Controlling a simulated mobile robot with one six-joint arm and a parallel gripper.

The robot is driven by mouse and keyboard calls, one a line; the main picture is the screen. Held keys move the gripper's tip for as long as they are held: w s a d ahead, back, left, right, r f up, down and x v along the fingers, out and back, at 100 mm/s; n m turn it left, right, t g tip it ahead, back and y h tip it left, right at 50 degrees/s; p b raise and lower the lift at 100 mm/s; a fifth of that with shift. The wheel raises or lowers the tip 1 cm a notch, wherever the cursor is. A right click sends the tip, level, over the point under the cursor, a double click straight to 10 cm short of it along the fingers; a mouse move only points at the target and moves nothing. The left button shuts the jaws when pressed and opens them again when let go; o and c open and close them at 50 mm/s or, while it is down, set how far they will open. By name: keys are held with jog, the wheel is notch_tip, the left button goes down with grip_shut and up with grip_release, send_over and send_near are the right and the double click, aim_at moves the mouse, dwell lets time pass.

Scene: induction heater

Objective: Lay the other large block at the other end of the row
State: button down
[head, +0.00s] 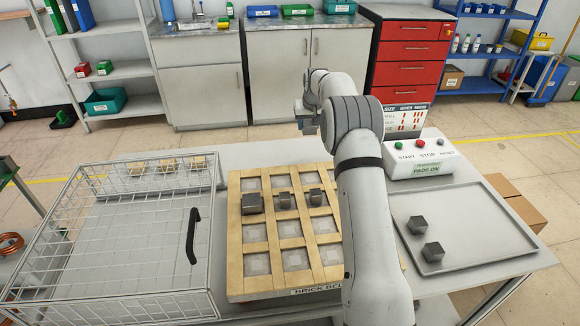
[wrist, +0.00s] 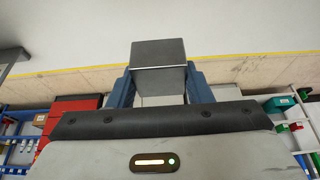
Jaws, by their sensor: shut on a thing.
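My gripper (wrist: 159,88) is shut on a grey block (wrist: 158,52), which sits between its blue fingers in the wrist view. A wooden grid (head: 247,247) lies on the bench. A row sits in its far part: a larger dark block (head: 252,204) at left, a smaller block (head: 285,200) in the middle and another smaller block (head: 316,197) at right. My arm hides the grid's right side.
A grey tray (head: 490,240) at right holds two dark blocks (head: 418,225) (head: 433,252). A control box (head: 420,155) with buttons and a size chart stands behind it. A wire cage (head: 120,250) with a black handle (head: 193,236) stands left of the grid.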

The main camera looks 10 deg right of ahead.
aim_at(306, 153)
jog(key=shift+f+p, duration=0.3)
jog(key=shift+f, duration=4.75)
jog(key=shift+f, duration=0.1)
jog(key=c, duration=1.2)
grip_release()
jog(key=shift+f, duration=0.15)
jog(key=o, duration=0.5)
